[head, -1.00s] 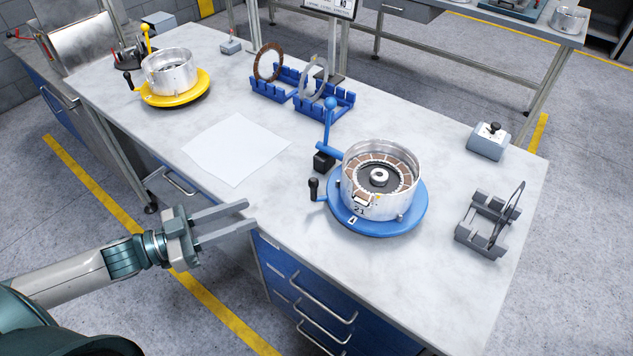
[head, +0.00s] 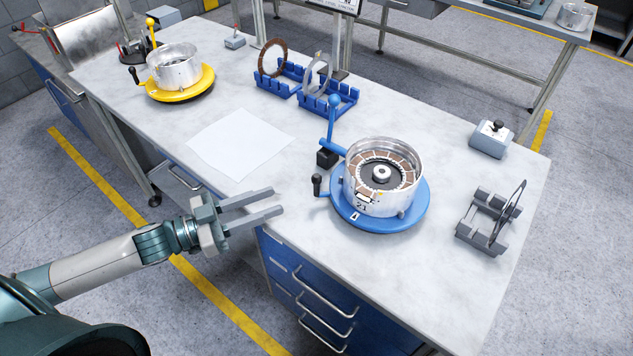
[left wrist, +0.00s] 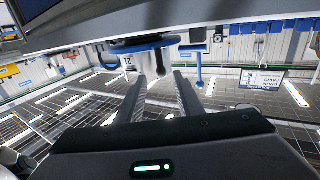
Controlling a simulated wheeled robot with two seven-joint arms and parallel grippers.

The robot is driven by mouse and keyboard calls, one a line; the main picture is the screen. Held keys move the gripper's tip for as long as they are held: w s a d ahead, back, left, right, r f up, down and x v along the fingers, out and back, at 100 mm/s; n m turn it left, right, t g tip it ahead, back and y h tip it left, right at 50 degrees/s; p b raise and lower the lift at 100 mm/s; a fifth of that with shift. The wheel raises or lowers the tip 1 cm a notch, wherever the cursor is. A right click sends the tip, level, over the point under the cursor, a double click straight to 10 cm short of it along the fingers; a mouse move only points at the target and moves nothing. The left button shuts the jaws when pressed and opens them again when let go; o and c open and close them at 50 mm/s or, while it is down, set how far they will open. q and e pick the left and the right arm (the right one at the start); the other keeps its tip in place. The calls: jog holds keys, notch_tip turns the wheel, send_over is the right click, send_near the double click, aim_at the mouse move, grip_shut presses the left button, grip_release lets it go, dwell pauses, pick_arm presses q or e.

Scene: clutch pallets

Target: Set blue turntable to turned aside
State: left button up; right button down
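The blue turntable (head: 408,217) sits on the near right part of the bench and carries a silver clutch housing (head: 372,200) with brown segments inside. Its black-knobbed handle (head: 317,184) sticks out on the left side. A blue lever with a ball top (head: 333,118) stands behind it. My left gripper (head: 279,203) is open and empty at the bench's front edge, left of the handle and apart from it. The left wrist view shows its two fingers (left wrist: 163,98) spread, with the blue turntable (left wrist: 140,46) beyond them. My right gripper is not in view.
A yellow turntable (head: 182,96) with another housing stands at the back left. A white sheet (head: 238,144) lies mid-bench. Blue racks (head: 328,103) hold rings behind. A grey stand (head: 482,238) and a grey switch box (head: 491,138) are at the right.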

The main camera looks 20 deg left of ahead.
aim_at(317, 185)
pick_arm(q)
jog(key=p+x, duration=0.3)
jog(key=x, duration=0.8)
jog(key=shift+w+d+r, duration=0.1)
jog(key=shift+w, duration=0.05)
jog(key=shift+w+d+p, duration=0.35)
jog(key=shift+d+p, duration=0.05)
grip_shut()
